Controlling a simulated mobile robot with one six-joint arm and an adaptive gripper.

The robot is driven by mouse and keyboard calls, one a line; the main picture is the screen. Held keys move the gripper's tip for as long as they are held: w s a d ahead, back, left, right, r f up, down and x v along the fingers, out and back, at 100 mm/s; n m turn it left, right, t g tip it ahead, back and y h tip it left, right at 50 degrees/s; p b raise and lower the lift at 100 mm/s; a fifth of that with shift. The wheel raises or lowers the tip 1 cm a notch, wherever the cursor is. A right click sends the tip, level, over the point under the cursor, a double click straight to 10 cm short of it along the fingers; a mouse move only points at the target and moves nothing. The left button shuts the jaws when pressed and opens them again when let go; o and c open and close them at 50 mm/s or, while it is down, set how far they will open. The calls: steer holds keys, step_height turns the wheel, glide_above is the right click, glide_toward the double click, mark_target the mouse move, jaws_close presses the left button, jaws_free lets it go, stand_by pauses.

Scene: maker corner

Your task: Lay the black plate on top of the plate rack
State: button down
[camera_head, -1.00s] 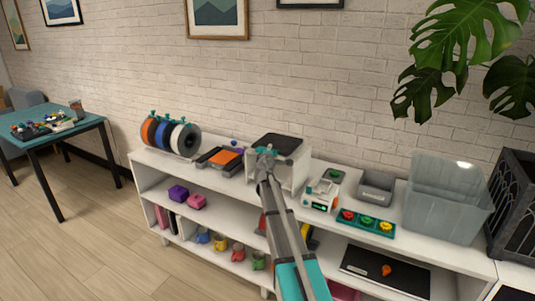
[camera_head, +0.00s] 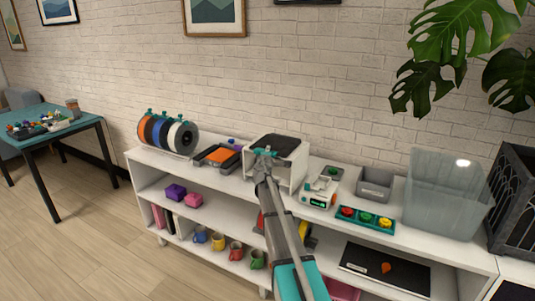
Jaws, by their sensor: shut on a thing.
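The black plate (camera_head: 279,143) lies flat at the top of the white plate rack (camera_head: 293,172), with white rim showing around part of it. My gripper (camera_head: 264,152) is shut on the plate's near edge, at the front left of the rack. I cannot tell whether the plate rests fully on the rack or is held just above it. My gripper and arm hide part of the rack's front.
Left of the rack are an orange-topped tray (camera_head: 218,155) and a spool holder (camera_head: 168,134). Right of it stand a small white device (camera_head: 319,190), a grey bin (camera_head: 375,184), a teal tray (camera_head: 365,219) and a clear tub (camera_head: 445,200). Mugs stand on a lower shelf.

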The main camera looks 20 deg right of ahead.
steer(key=shift+c, duration=2.3)
jaws_free()
steer(key=o, duration=0.5)
steer(key=shift+c, duration=0.2)
steer(key=shift+f+b, duration=0.6)
steer(key=s+a, duration=0.4)
steer(key=a, duration=0.2)
steer(key=shift+s, duration=0.3)
stand_by(1.3)
stand_by(0.5)
